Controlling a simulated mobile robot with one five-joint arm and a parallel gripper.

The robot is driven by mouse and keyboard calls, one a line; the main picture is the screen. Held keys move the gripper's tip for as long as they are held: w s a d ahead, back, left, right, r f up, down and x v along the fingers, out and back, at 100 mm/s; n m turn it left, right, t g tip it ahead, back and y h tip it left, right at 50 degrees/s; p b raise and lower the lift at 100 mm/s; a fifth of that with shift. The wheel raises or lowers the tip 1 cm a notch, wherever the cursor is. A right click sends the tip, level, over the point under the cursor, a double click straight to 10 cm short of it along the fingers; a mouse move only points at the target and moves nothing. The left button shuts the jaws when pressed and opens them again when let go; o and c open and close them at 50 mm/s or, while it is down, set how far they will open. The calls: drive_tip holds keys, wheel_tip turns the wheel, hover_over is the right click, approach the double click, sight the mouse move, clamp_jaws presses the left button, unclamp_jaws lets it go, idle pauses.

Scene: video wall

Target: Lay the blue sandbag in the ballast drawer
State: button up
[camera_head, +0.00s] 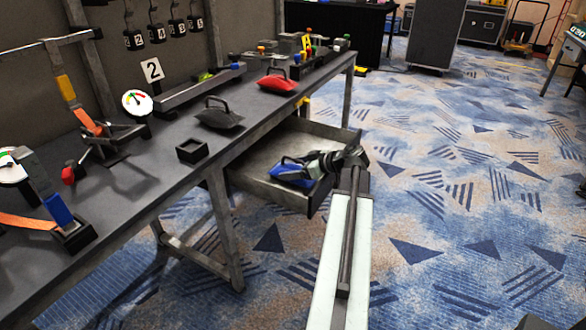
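The ballast drawer (252,179) is pulled out from under the grey workbench. The blue sandbag (288,176), with a black loop handle at its left, is inside the drawer's outline, near its front right side. My gripper (315,164) reaches in from the right and overlaps the bag's upper right part. My gripper and wrist hide part of the bag. I cannot tell whether the fingers are closed on it, or whether the bag rests fully on the drawer floor.
On the workbench (120,215) lie a black sandbag (218,117), a red sandbag (277,84) and a small black square holder (192,150). A bench leg (222,225) stands left of the drawer. The carpet (450,190) to the right is open. A black case (435,35) stands farther back.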

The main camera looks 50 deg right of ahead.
drive_tip(key=shift+s+a+f, duration=0.1)
drive_tip(key=shift+a+f, duration=0.35)
drive_tip(key=shift+f, duration=0.05)
drive_tip(key=shift+r+p, duration=0.3)
drive_tip(key=shift+p, duration=0.05)
drive_tip(key=p+v, duration=0.6)
drive_tip(key=v, duration=0.6)
drive_tip(key=shift+d+r+p, duration=0.3)
drive_tip(key=shift+d, duration=0.1)
